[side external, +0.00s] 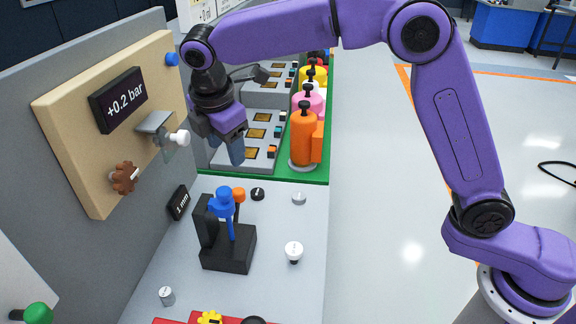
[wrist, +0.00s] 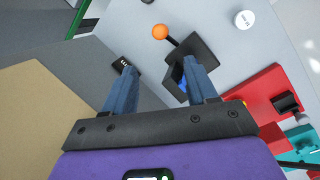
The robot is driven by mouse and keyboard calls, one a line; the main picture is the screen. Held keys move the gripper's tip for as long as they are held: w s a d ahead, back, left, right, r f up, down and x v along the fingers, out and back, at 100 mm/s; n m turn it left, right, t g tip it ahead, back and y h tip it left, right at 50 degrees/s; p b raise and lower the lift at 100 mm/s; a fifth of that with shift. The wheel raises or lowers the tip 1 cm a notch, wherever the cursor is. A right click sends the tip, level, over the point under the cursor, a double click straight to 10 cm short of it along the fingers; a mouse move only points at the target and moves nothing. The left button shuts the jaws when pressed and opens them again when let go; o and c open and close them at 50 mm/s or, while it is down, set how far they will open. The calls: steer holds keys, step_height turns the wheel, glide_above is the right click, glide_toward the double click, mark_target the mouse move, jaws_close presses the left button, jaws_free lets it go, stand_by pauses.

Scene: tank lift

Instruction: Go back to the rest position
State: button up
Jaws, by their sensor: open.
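My gripper (side external: 235,150) hangs in the air near the tan panel (side external: 70,115), above and behind the black stand (side external: 228,252). Its fingers point down and look empty. In the wrist view my gripper (wrist: 160,82) shows two blue fingers set well apart, with nothing between them. My purple arm reaches in from the right at the top of the side view.
The panel carries a "+0.2 bar" display (side external: 118,100), a brown knob (side external: 124,178) and a grey bracket (side external: 155,124). An orange container (side external: 303,138) stands on a green mat right of my gripper. A white-topped knob (side external: 293,250) stands on the grey table.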

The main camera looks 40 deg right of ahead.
steer(key=s+d+f+m+g+y, duration=0.1)
steer(key=s+d+f+m, duration=0.2)
steer(key=s+d, duration=0.9)
steer(key=s+d+f+m+g+y, duration=0.1)
steer(key=s+d+f+m, duration=0.2)
steer(key=s+d, duration=0.9)
steer(key=s+m, duration=0.1)
steer(key=s, duration=0.7)
steer(key=shift+s+d+f, duration=0.15)
steer(key=shift+s+d, duration=0.1)
steer(key=shift+s, duration=0.05)
stand_by(0.3)
